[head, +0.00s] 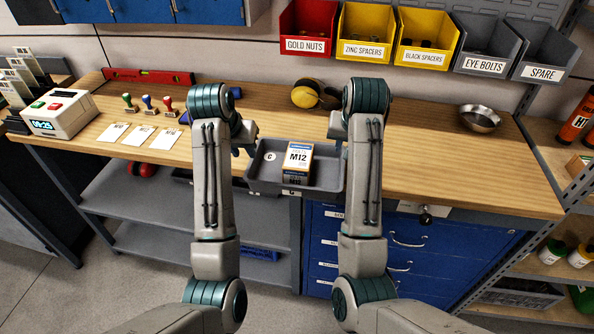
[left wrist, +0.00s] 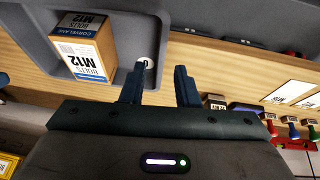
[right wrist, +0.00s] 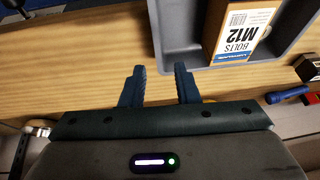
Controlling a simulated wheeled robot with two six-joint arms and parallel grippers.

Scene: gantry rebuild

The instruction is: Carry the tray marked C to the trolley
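The grey tray marked C (head: 265,172) sits at the front edge of the wooden bench, with its round C label inside at the left. An upright box of M12 bolts (head: 298,160) stands in it. My left gripper (head: 246,142) is at the tray's left side; in the left wrist view its open fingers (left wrist: 158,82) stand on either side of the tray's rim (left wrist: 160,45). My right gripper (head: 341,145) is at the right side; in the right wrist view its open fingers (right wrist: 159,80) also straddle the rim (right wrist: 159,35). Contact cannot be told. No trolley is identifiable.
Left on the bench (head: 450,170) are a clock device (head: 58,113), stamps (head: 147,102) and cards (head: 138,134). Yellow ear defenders (head: 306,95) lie behind the tray, and a metal bowl (head: 479,118) stands right. Blue drawers (head: 410,250) are below. The bench right of the tray is mostly clear.

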